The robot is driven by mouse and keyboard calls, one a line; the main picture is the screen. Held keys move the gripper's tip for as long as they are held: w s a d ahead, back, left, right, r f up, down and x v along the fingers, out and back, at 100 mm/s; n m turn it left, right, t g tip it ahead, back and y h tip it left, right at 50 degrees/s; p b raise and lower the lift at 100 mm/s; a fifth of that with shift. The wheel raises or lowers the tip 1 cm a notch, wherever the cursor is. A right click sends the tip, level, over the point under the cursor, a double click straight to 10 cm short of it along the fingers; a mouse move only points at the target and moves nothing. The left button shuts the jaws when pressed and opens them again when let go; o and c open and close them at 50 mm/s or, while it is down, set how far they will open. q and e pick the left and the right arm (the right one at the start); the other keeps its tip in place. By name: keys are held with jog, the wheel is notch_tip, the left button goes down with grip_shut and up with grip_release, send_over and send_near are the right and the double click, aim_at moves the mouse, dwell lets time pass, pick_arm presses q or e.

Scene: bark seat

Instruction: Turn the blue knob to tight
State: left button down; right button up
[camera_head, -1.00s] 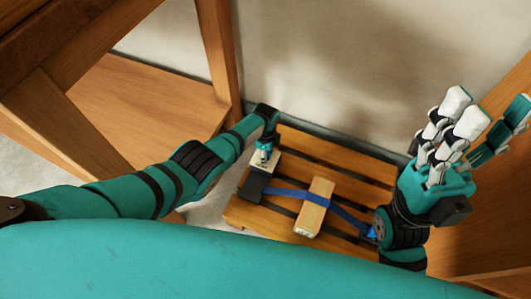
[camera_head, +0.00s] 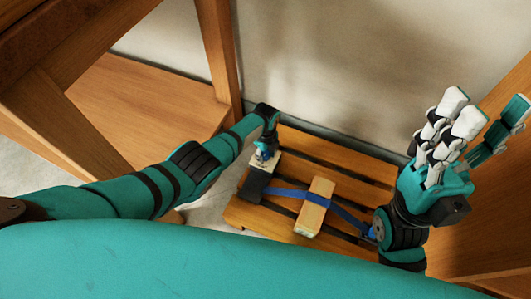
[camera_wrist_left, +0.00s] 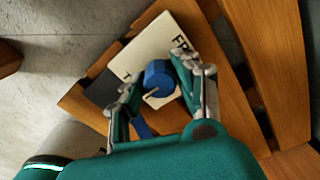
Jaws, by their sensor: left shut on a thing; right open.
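The blue knob (camera_wrist_left: 159,77) sits on a pale plate (camera_wrist_left: 150,45) with partly hidden black letters; "FR" shows at the right and "T" at the left. A thin pale pointer on the knob points down and left in the left wrist view. My left gripper (camera_wrist_left: 165,88) is shut on the knob, one finger on each side. In the head view my left gripper (camera_head: 266,150) is over the plate (camera_head: 262,166) and largely hides the knob. My right gripper (camera_head: 462,130) is open and empty, raised at the right, fingers pointing up.
The plate is on a slatted wooden seat (camera_head: 335,158). A wooden post (camera_head: 217,45) and shelf (camera_head: 140,110) stand left; a wall is behind.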

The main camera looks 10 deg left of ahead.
aim_at(265, 153)
dwell(0.4)
pick_arm(q)
jog(key=c, duration=1)
grip_release()
jog(key=shift+o, duration=0.2)
notch_tip(265, 153, up, 12)
